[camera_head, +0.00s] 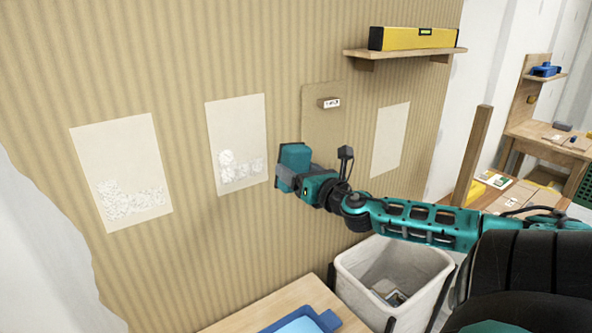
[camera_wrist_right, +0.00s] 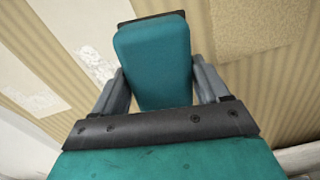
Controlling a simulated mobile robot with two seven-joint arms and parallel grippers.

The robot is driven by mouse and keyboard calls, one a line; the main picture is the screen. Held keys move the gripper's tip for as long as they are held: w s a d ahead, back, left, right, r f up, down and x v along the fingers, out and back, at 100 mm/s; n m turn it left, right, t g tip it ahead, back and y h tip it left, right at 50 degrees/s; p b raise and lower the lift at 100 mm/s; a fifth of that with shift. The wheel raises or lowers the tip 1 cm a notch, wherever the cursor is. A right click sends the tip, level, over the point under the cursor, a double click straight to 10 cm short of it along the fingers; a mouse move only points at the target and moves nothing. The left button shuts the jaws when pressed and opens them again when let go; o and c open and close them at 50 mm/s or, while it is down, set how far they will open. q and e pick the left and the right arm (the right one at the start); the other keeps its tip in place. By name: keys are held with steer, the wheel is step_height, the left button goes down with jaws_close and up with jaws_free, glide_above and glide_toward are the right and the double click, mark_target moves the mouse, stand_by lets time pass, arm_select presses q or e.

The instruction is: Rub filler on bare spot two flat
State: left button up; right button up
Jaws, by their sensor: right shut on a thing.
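Three pale bare patches show on the ribbed wallpaper. The middle one (camera_head: 235,125) has rough white filler (camera_head: 240,168) across its lower part, and the left one (camera_head: 115,150) has similar white filler (camera_head: 130,197) low down. The right patch (camera_head: 390,140) looks plain. My right gripper (camera_head: 284,180) is shut on a teal block (camera_head: 294,156), just right of the middle patch. In the right wrist view the teal block (camera_wrist_right: 152,60) sits between the grey fingers, with a dark far edge. Whether it touches the wall I cannot tell. My left gripper is out of view.
A shelf (camera_head: 405,54) above holds a yellow level (camera_head: 414,38). Below are a pale bin (camera_head: 395,270) and a table with a blue tray (camera_head: 308,322).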

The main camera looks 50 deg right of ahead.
steer(key=o, duration=0.6)
steer(key=c, duration=0.6)
steer(key=w+a+n, duration=0.1)
steer(key=w+a, duration=0.2)
steer(key=a, duration=0.5)
steer(key=w+a+n, duration=0.1)
steer(key=w+a, duration=0.2)
steer(key=a, duration=0.6)
steer(key=shift+b, duration=0.45)
steer(key=shift+w+r, duration=0.1)
